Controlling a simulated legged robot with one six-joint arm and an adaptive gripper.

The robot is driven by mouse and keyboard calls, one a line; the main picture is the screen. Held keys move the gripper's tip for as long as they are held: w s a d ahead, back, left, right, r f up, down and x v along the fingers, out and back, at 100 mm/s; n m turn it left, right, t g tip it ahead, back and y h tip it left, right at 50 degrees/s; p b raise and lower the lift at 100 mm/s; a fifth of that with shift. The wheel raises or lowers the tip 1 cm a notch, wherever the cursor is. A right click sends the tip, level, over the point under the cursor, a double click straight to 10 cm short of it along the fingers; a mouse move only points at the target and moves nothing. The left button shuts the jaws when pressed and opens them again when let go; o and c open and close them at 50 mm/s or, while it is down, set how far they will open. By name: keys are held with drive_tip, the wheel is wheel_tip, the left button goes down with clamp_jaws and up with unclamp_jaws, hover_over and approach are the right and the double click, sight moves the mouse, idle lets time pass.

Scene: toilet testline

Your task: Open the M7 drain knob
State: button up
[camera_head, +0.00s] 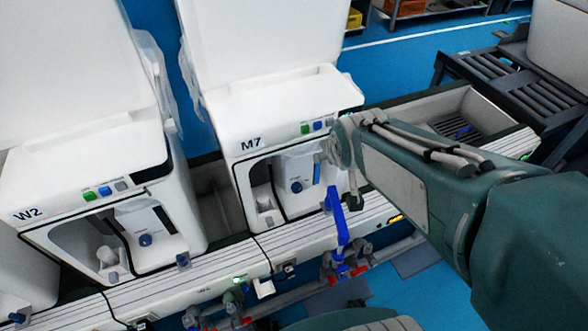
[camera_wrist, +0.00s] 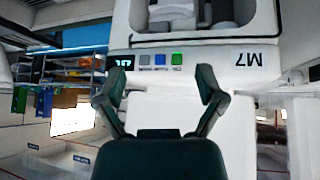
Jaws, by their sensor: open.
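The M7 unit (camera_head: 270,105) is a white machine with an open front recess. A round blue knob (camera_head: 296,186) sits inside this recess; I cannot tell for sure that it is the drain knob. My gripper (camera_wrist: 159,84) is open and empty in the wrist view, its two dark fingers spread before the M7 front panel. The upside-down M7 label (camera_wrist: 255,59) and the panel buttons (camera_wrist: 161,60) show there. In the head view my arm reaches in from the right and its end hides the right part of the M7 front. The knob is not clear in the wrist view.
The W2 unit (camera_head: 85,170) with a similar blue knob (camera_head: 145,240) stands to the left. A blue strap-like part (camera_head: 337,215) hangs before M7's right side. Pipes with red and blue valves (camera_head: 338,268) run below the white ledge (camera_head: 310,228). Blue floor lies beyond.

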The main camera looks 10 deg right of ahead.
sight(298, 189)
drive_tip(key=w+f+n+t+y, duration=0.1)
drive_tip(key=w+f+n+t, duration=0.15)
drive_tip(key=w+f, duration=1.2)
drive_tip(key=s+a+f+t+y, duration=0.1)
drive_tip(key=s+f+t, duration=0.1)
drive_tip(key=f, duration=0.8)
drive_tip(key=s+f+t+y, duration=0.1)
drive_tip(key=s+f+t, duration=0.1)
drive_tip(key=f, duration=0.8)
drive_tip(key=shift+g, duration=0.25)
drive_tip(key=x, duration=1.1)
drive_tip(key=shift+w+a, duration=0.1)
drive_tip(key=shift+a, duration=0.1)
drive_tip(key=c, duration=1.2)
